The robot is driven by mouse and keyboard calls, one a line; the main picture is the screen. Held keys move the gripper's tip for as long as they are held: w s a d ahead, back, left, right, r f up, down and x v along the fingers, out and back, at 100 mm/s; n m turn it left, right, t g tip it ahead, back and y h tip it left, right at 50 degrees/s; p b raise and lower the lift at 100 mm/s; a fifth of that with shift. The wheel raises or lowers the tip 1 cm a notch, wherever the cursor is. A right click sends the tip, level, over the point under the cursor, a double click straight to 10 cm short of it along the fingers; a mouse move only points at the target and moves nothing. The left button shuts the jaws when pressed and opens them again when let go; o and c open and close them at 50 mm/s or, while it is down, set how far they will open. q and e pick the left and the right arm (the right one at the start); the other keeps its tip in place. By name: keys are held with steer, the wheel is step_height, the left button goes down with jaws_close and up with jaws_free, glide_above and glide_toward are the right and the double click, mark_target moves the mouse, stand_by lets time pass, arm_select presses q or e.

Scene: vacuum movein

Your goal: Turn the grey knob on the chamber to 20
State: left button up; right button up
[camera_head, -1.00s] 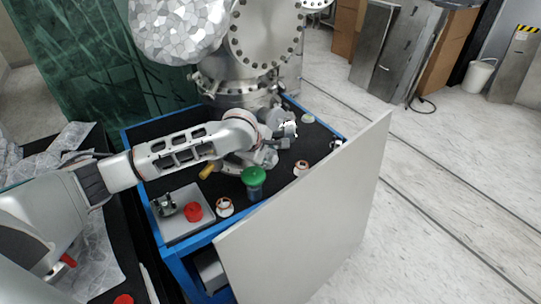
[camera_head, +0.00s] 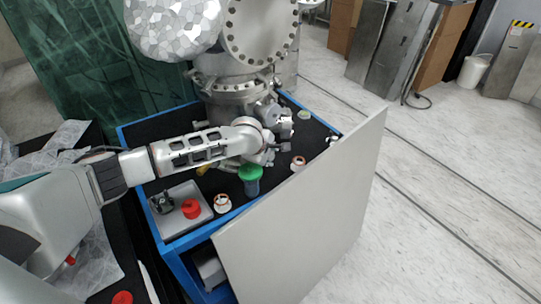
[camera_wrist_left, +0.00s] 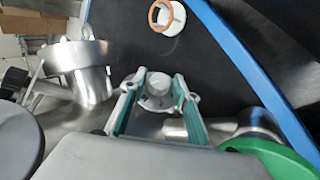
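The metal chamber (camera_head: 236,90) stands at the back of the blue-edged table in the head view. My left arm reaches across the table, and its gripper (camera_head: 284,150) is low beside the chamber's lower fittings. In the left wrist view, the two teal-lined fingers of the gripper (camera_wrist_left: 158,88) are spread apart. A small round grey part, which looks like the grey knob (camera_wrist_left: 157,83), shows between the fingertips. I cannot tell whether the fingers touch it. No scale numbers can be read. In the head view the knob is not clearly visible. My right gripper is not in view.
A green-topped valve (camera_head: 250,173) stands close to my left wrist, with its green rim at the lower right of the wrist view (camera_wrist_left: 268,160). A red button (camera_head: 191,208) is on a grey plate. A pale panel (camera_head: 310,220) stands along the table's right side.

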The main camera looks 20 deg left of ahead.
arm_select(q)
steer(key=c, duration=0.8)
steer(key=shift+w+r+m+g, duration=0.1)
steer(key=shift+m+g, duration=0.2)
steer(key=shift+g, duration=0.3)
steer(key=shift+c, duration=0.2)
steer(key=o, duration=0.8)
steer(key=shift+o, duration=0.2)
steer(key=v, duration=1.2)
